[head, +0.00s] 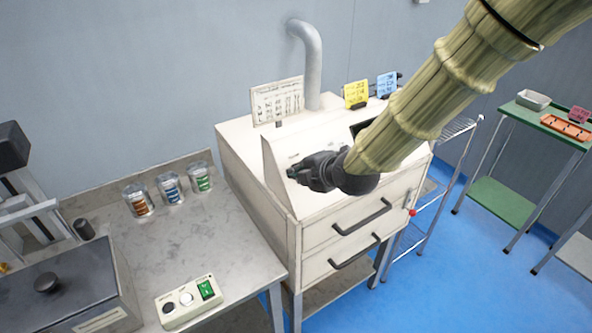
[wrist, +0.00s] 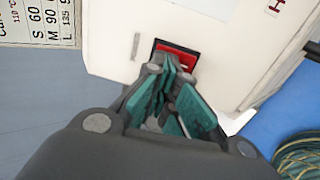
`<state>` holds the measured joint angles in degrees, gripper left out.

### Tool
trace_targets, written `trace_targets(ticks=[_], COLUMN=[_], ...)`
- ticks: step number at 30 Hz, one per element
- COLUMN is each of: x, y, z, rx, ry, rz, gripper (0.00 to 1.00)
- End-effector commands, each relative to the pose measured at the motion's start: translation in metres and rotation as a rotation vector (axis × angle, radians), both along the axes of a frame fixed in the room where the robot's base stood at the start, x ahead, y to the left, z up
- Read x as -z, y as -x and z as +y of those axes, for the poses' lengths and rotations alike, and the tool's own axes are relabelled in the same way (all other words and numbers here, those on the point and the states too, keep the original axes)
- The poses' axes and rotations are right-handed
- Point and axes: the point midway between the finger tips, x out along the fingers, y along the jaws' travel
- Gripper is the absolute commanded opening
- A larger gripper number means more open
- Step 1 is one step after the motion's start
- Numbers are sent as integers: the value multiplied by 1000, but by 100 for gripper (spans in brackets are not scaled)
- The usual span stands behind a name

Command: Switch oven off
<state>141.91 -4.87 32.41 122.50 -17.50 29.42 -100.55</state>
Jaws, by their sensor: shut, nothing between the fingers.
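The oven (head: 240,150) is a cream cabinet with a sloped control panel on top and two handled drawers in front. My gripper (head: 297,173) is over the left part of its panel. In the wrist view the oven panel (wrist: 225,65) shows a red rocker switch (wrist: 177,48) in a black frame. My gripper (wrist: 168,68) is shut and empty, its teal-padded fingertips right at the switch's lower edge. The fingers hide part of the switch, and I cannot tell whether they touch it. In the head view my gripper and arm hide the switch.
A grey bench (head: 225,240) on the left holds several jars and a small control box (head: 187,299). A chart (head: 278,101) and yellow and blue cards (head: 356,94) stand on the oven top. A vent pipe (head: 313,65) rises behind. A wire rack (head: 459,128) stands to the right.

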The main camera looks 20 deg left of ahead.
Motion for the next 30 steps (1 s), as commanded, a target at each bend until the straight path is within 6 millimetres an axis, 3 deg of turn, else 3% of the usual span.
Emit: trace_targets(ticks=[12, 26, 30], x=[-14, -17, -27], y=[0, 0, 4], z=[0, -1, -6], rx=[-1, 0, -2], ry=[1, 0, 2], rz=[-1, 0, -2], gripper=[0, 0, 0])
